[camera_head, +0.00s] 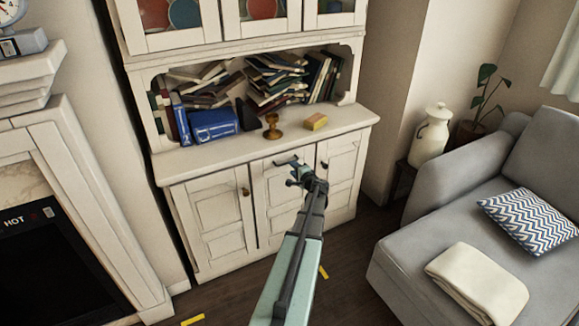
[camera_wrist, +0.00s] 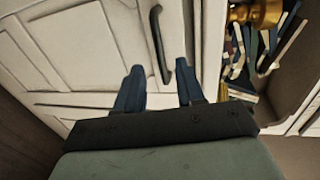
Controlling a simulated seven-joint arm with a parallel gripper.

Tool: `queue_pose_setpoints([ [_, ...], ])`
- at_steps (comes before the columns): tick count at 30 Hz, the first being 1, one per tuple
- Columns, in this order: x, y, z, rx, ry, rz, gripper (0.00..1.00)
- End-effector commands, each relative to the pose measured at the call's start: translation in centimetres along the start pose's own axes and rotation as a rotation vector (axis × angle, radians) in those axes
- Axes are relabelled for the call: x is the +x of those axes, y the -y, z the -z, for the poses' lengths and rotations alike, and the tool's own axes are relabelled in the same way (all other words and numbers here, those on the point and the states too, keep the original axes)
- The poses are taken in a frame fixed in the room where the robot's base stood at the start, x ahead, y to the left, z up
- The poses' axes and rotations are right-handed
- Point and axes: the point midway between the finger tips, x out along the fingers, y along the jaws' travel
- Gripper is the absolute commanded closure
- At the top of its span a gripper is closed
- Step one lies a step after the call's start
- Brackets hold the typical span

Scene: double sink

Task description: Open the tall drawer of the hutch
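The hutch (camera_head: 175,170) is a cream cabinet against the wall. Its lower part has three panelled fronts. The middle front, which looks like the tall drawer (camera_head: 270,212), carries a dark curved handle (camera_head: 287,161) near its top. My gripper (camera_head: 301,173) is close in front of that handle. In the wrist view, the handle (camera_wrist: 157,38) stands out from the pale drawer front (camera_wrist: 88,45). My gripper's two blue fingers (camera_wrist: 159,66) are spread apart, with the handle's near end appearing between them. I cannot tell whether they reach around it. The drawer front looks flush and closed.
Side doors with small knobs (camera_head: 245,191) flank the middle front. Books (camera_head: 213,124), a brass goblet (camera_head: 272,126) and a yellowish block (camera_head: 315,122) sit on the counter above. A grey sofa (camera_head: 450,210) stands right, a fireplace (camera_head: 85,180) left. Dark floor lies in front.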

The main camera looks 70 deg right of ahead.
Motion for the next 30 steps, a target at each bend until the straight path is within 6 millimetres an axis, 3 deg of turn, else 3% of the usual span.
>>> queue_pose_setpoints([
  [3, 2.2, 0.0, 0.1, 0.0, 0.001, 0.0, 0.62],
  [9, 4.2, 0.0, 0.1, 0.001, 0.0, 0.0, 0.62],
  [23, 4.9, 0.0, 0.0, 0.001, 0.0, 0.0, 0.62],
  [30, 4.9, 0.0, 0.0, 0.001, 0.0, 0.0, 0.84],
])
